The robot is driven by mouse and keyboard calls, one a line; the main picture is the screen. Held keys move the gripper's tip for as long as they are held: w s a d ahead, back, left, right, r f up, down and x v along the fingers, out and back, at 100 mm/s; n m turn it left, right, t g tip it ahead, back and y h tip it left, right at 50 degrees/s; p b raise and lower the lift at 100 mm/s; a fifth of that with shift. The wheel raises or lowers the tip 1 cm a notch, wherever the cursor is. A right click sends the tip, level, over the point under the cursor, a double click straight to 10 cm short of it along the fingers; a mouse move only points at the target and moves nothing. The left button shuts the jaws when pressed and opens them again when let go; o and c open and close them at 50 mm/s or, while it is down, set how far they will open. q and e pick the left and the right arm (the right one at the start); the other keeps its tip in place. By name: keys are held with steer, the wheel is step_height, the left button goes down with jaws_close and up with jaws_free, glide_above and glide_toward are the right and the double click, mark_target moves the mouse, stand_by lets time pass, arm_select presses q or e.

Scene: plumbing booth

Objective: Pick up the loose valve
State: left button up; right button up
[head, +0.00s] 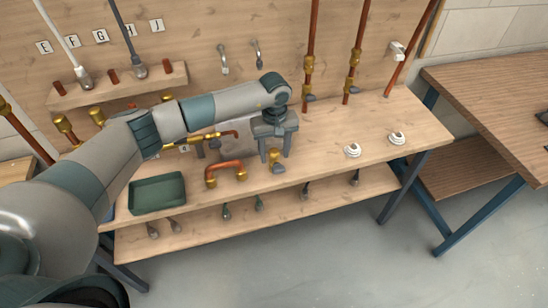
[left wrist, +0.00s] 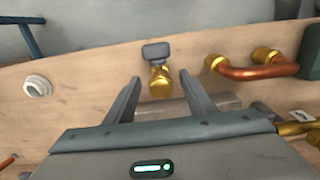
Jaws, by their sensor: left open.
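The loose valve (head: 276,160) is a small brass body with a grey handle, lying on the wooden bench top near its front edge. In the left wrist view the valve (left wrist: 160,80) sits ahead of the fingertips, roughly centred between them. My left gripper (head: 275,148) is over the bench, pointing down, with its fingers apart at the valve. It also shows in the left wrist view (left wrist: 160,92), open and empty. The gripper partly hides the valve in the head view. My right gripper is not in view.
A copper pipe piece with brass ends (head: 226,171) lies left of the valve, beside a green tray (head: 157,194). Two white round fittings (head: 352,150) sit to the right. Vertical copper pipes (head: 311,50) rise behind. The bench top between gripper and white fittings is clear.

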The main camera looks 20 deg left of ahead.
mark_target(274, 160)
arm_select(q)
steer(key=shift+f+p, duration=0.35)
step_height(274, 160, down, 3)
steer(key=shift+w+a+r+p, duration=0.1)
steer(key=shift+p, duration=0.65)
steer(key=shift+f, duration=0.4)
jaws_close()
steer(key=shift+r, duration=0.15)
